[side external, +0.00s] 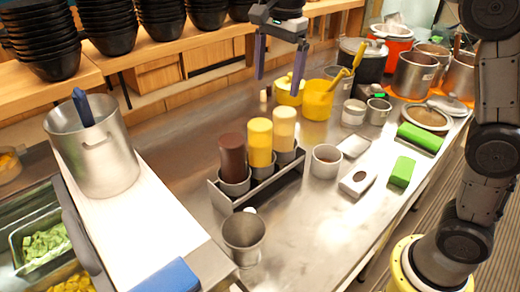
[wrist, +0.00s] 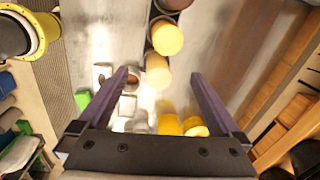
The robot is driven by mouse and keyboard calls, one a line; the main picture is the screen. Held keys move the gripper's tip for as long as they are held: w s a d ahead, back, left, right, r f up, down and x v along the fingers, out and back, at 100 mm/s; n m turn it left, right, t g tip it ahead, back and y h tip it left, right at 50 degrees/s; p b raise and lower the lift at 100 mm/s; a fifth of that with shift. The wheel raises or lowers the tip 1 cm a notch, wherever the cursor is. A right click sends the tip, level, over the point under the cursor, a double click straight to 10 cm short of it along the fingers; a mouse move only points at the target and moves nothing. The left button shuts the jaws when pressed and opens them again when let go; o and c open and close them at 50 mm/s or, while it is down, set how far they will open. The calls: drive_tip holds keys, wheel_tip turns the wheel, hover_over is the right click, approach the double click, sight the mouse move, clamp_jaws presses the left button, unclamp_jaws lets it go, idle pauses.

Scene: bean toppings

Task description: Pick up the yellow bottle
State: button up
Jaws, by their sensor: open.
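The yellow bottle (side external: 259,142) stands upright in the middle slot of a metal rack (side external: 224,200), between a brown bottle (side external: 232,158) and a pale yellow bottle (side external: 284,128). My gripper (side external: 279,78) is open and empty, in the air above and beyond the bottles, pointing down. In the wrist view, my gripper (wrist: 159,78) has its fingers wide apart. The yellow bottle (wrist: 166,37) shows ahead of the fingertips, and the pale bottle (wrist: 157,71) lies between them in the picture. The brown bottle is partly cut off at the top edge.
Yellow containers (side external: 318,98) with a utensil stand behind the rack. A metal cup (side external: 244,238) stands in front of it and a small pot (side external: 326,160) to its right. A tall pot (side external: 92,146) is at left. Stacked black bowls (side external: 105,25) line the back shelf.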

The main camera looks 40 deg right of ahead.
drive_tip(key=g, duration=0.1)
hover_over(260, 122)
wheel_tip(260, 122, down, 5)
drive_tip(key=shift+d+r, duration=0.1)
drive_tip(key=shift+d, duration=0.05)
wheel_tip(260, 122, down, 8)
drive_tip(key=shift+r, duration=0.15)
drive_tip(key=shift+s+a+f, duration=0.1)
drive_tip(key=shift+a+f, duration=0.05)
drive_tip(key=shift+f, duration=0.85)
drive_tip(key=shift+s+a+f, duration=0.1)
drive_tip(key=shift+f, duration=0.95)
drive_tip(key=shift+s+a+f, duration=0.1)
drive_tip(key=shift+a+f, duration=0.05)
drive_tip(key=shift+f, duration=0.85)
drive_tip(key=c, duration=0.7)
